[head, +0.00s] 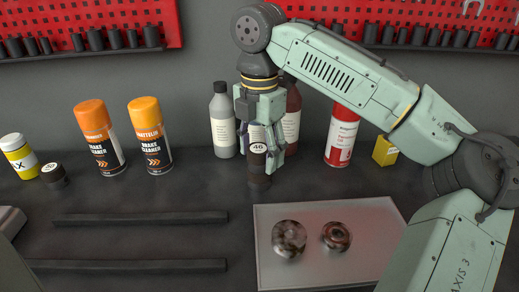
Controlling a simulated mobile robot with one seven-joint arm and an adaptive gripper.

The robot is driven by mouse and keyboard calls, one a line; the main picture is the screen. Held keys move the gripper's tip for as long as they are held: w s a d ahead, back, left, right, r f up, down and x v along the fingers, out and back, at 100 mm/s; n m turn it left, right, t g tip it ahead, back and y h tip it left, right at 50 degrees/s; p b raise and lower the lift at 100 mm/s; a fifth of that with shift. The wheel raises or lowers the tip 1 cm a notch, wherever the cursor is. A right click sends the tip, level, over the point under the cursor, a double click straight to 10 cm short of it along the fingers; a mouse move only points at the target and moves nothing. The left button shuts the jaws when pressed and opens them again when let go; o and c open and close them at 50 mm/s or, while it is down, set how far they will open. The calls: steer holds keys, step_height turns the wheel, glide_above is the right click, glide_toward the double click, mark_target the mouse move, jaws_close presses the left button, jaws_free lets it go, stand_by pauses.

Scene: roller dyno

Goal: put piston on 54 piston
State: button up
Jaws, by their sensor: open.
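A dark cylindrical piece with a white top label reading 46 (259,163) stands upright on the bench below my gripper. My gripper (264,143) points down and is open, with its fingers around the upper part of this piece; I cannot tell if they touch it. A second dark round piece with a white label (53,182) stands at the far left; its number is too small to read surely. Two shiny round metal parts lie on the tray: a larger one (289,239) and a smaller brownish one (336,237). I cannot read a 54 on anything.
The flat grey tray (375,272) lies at front right. Two orange-capped cans (101,137) (150,136), a grey bottle (222,120), a dark red bottle (292,115), a red can (342,135) and a yellow box (385,151) stand behind. Two dark bars (140,218) (125,266) lie left.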

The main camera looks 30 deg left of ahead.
mark_target(260, 148)
steer(key=shift+r, duration=0.1)
step_height(260, 148, up, 12)
steer(key=p, duration=0.1)
steer(key=shift+r, duration=0.15)
